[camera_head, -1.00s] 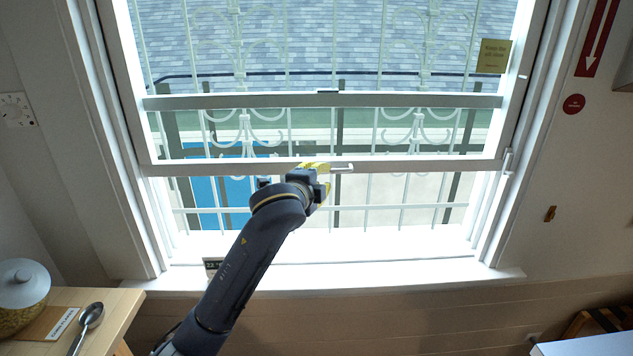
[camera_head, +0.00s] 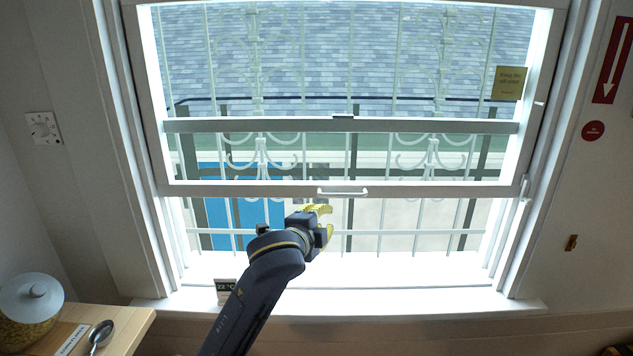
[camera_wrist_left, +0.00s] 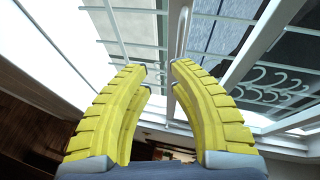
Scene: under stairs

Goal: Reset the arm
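My left arm rises from the bottom of the head view. Its gripper (camera_head: 322,224) has yellow fingers and is just below the bottom rail of the window sash. In the left wrist view the two yellow fingers (camera_wrist_left: 158,75) stand apart with nothing between them; the gripper is open and empty. The white sash handle (camera_head: 343,193) is on the bottom rail, above and right of the fingers, and apart from them. It also shows in the left wrist view (camera_wrist_left: 182,32), beyond the fingertips. The sash (camera_head: 420,189) is raised, with a gap above the sill. My right gripper is out of view.
A window sill (camera_head: 420,302) runs below the opening, with a small thermometer card (camera_head: 225,290) on it. At the lower left, a wooden table (camera_head: 125,325) holds a lidded jar (camera_head: 30,308) and a spoon (camera_head: 101,336). White bars (camera_head: 420,214) stand outside the window.

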